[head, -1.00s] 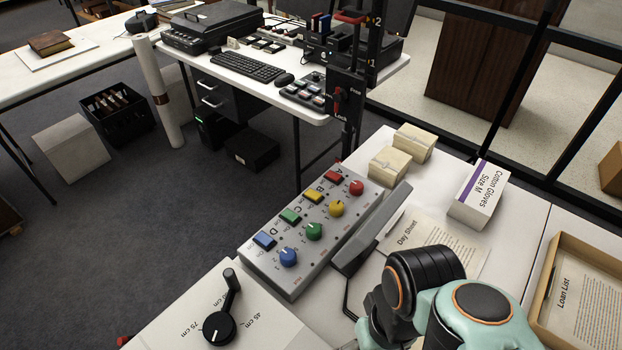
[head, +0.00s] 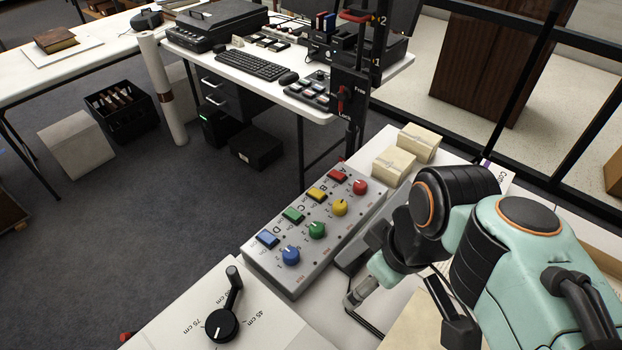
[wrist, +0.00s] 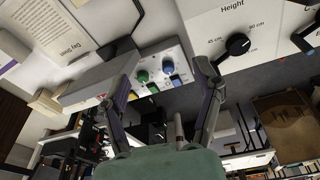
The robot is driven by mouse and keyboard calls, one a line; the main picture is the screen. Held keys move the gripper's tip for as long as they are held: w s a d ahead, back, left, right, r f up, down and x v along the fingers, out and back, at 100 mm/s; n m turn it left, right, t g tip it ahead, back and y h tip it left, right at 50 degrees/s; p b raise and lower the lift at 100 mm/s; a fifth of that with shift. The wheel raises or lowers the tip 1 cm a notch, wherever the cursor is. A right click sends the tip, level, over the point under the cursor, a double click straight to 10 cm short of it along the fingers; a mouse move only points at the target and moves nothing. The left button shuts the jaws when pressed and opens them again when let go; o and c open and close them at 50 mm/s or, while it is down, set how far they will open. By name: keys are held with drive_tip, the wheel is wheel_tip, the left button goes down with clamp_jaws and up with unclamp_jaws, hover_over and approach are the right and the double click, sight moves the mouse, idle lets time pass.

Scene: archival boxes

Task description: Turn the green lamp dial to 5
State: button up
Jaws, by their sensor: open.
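The green lamp dial (head: 316,230) is a round knob on the sloped grey control box (head: 290,282), between the yellow dial (head: 340,208) and the blue dial (head: 290,255). A green button (head: 293,215) sits beside it. I cannot read its setting. In the wrist view, the green dial (wrist: 141,76) shows between the fingers, nearer the left one, with the blue dial (wrist: 167,67) beside it. My gripper (wrist: 165,62) is open and empty, apart from the dials. In the head view my arm is right of the box, and its fingers are not clearly seen.
A height panel with a black lever knob (head: 221,325) stands near the box's front left. A red dial (head: 360,187) is at the box's far end. Cream boxes (head: 394,164) stand behind it. A grey raised piece (head: 352,254) lies along the box's right side.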

drive_tip(key=w+d+r+n, duration=0.2)
drive_tip(key=w+n, duration=0.2)
drive_tip(key=w, duration=0.8)
drive_tip(key=n+g+h, duration=0.2)
drive_tip(key=n+h, duration=0.3)
drive_tip(key=n, duration=0.1)
hover_over(316, 227)
drive_tip(key=w, duration=0.2)
wheel_tip(316, 227, down, 16)
drive_tip(key=shift+n+h, duration=0.3)
drive_tip(key=shift+n, duration=0.1)
drive_tip(key=f, duration=0.1)
drive_tip(key=s+a+f, duration=0.1)
drive_tip(key=f, duration=0.1)
drive_tip(key=s+a+f, duration=0.1)
drive_tip(key=f, duration=0.1)
drive_tip(key=shift+a, duration=0.25)
drive_tip(key=x, duration=0.5)
drive_tip(key=shift+d+f, duration=0.2)
drive_tip(key=shift+f, duration=0.35)
drive_tip(key=c, duration=1.2)
